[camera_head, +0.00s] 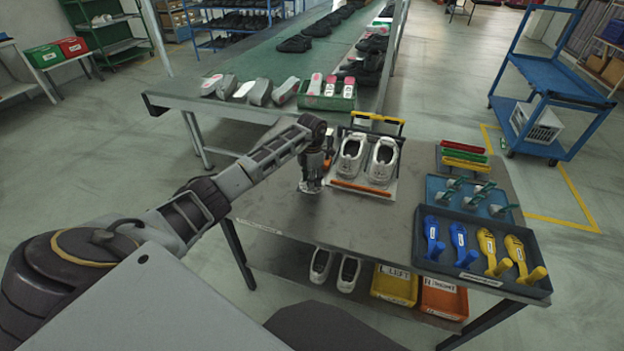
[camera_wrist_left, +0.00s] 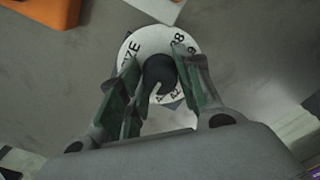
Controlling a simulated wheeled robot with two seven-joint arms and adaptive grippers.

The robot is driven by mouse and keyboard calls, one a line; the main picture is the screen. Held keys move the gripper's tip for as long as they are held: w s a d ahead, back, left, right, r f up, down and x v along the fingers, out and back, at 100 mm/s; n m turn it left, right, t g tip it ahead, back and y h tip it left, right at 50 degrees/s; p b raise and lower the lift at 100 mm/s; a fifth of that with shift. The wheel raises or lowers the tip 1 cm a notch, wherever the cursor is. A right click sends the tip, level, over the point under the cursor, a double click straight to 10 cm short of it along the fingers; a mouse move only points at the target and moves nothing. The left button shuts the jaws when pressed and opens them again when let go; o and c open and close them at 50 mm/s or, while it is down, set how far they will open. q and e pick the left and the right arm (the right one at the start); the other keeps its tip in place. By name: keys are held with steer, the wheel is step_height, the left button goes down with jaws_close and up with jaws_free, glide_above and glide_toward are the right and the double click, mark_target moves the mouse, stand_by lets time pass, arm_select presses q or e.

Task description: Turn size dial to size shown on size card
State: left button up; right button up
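The size dial is a white disc (camera_wrist_left: 155,118) with black lettering and a dark round knob (camera_wrist_left: 159,70) that has a pale pointer line. In the head view my left gripper (camera_head: 312,182) points down at the table, left of the white shoes, and hides most of the dial. I cannot identify a readable size card. My right gripper is out of view.
A pair of white shoes (camera_head: 367,158) stands on a holder right of my left gripper. Farther right are a blue tray (camera_head: 436,196) and a dark tray (camera_head: 447,268) with blue and yellow tools. The conveyor (camera_head: 245,58) lies behind. The table's front left is clear.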

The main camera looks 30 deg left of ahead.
arm_select(q)
steer(key=shift+c, duration=1.2)
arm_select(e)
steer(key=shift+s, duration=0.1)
